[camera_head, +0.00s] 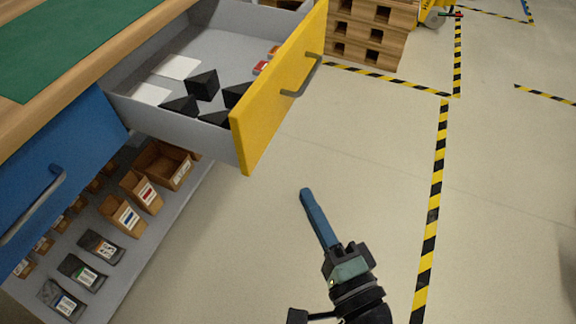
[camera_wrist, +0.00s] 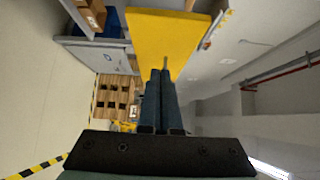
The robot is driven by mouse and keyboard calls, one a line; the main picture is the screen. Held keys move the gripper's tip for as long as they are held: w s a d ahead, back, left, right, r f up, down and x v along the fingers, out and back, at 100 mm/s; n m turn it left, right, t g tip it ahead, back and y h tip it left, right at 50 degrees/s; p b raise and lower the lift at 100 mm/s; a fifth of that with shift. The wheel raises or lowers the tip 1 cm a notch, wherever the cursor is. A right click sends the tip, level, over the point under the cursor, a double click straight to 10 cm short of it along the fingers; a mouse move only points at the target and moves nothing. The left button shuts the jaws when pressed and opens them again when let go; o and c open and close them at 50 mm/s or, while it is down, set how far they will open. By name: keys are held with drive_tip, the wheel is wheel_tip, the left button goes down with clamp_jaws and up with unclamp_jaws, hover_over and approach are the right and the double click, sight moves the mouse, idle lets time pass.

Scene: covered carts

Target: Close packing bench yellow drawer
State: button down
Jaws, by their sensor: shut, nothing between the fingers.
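The yellow drawer (camera_head: 276,88) of the packing bench (camera_head: 100,57) is pulled far out in the head view. Its grey tray holds several black wedge-shaped blocks (camera_head: 203,84), white cards and small red items. A dark handle (camera_head: 304,76) is on the yellow front. My gripper (camera_head: 306,192) is shut and empty, below and to the right of the drawer front, apart from it in the head view. In the wrist view the yellow front (camera_wrist: 158,38) lies beyond the shut fingertips (camera_wrist: 160,74). I cannot tell the exact gap there.
A blue drawer front (camera_head: 60,165) is left of the yellow drawer. A lower shelf (camera_head: 165,235) holds cardboard bins and dark packets. Stacked wooden pallets (camera_head: 368,35) stand at the back. Yellow-black tape (camera_head: 432,210) marks the floor, which is clear at right.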

approach(257, 136)
drive_tip(key=w+d, duration=0.2)
drive_tip(key=w, duration=0.1)
drive_tip(key=w+a, duration=0.2)
drive_tip(key=a, duration=0.1)
drive_tip(key=shift+a+f+b, duration=0.1)
drive_tip(key=shift+a+b, duration=0.2)
drive_tip(key=shift+w+a, duration=0.2)
drive_tip(key=shift+a, duration=0.3)
